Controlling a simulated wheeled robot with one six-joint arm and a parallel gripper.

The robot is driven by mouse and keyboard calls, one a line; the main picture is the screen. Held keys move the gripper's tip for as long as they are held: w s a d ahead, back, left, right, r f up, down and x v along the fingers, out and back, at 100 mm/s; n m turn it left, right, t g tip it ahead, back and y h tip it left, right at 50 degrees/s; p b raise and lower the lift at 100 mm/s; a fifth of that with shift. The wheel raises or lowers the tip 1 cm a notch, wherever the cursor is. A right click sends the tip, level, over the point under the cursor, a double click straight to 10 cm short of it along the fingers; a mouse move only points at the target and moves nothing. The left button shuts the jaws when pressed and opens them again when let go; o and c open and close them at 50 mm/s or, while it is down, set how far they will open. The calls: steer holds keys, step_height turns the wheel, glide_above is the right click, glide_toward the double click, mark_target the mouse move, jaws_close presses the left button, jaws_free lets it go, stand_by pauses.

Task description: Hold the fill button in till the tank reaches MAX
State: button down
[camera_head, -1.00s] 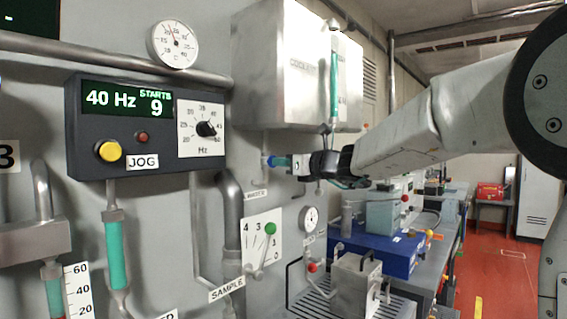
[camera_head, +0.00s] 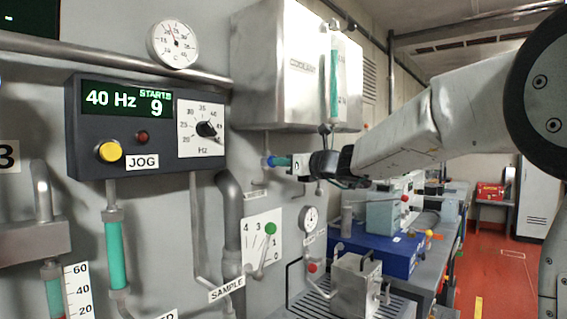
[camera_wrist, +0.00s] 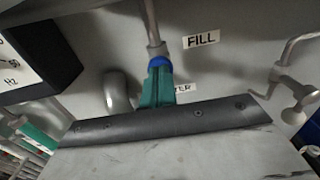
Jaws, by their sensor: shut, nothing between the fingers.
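In the head view the button (camera_head: 268,161) is on the wall under the tank. My gripper (camera_head: 281,161) is shut and empty, its teal fingertips up against the button; the wrist view shows the fingers (camera_wrist: 158,86) meeting it. How deep the button is pressed cannot be told. The coolant tank (camera_head: 283,65) is a metal box on the wall. Its upright sight tube (camera_head: 334,85) holds teal liquid over much of its height; the small marks beside it are unreadable.
A control box (camera_head: 150,125) with a yellow JOG button (camera_head: 109,151) and a dial stands on the left. A bench with a blue box (camera_head: 375,250) stands at lower right.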

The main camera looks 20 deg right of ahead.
steer(key=shift+r, duration=0.15)
steer(key=v, duration=1.4)
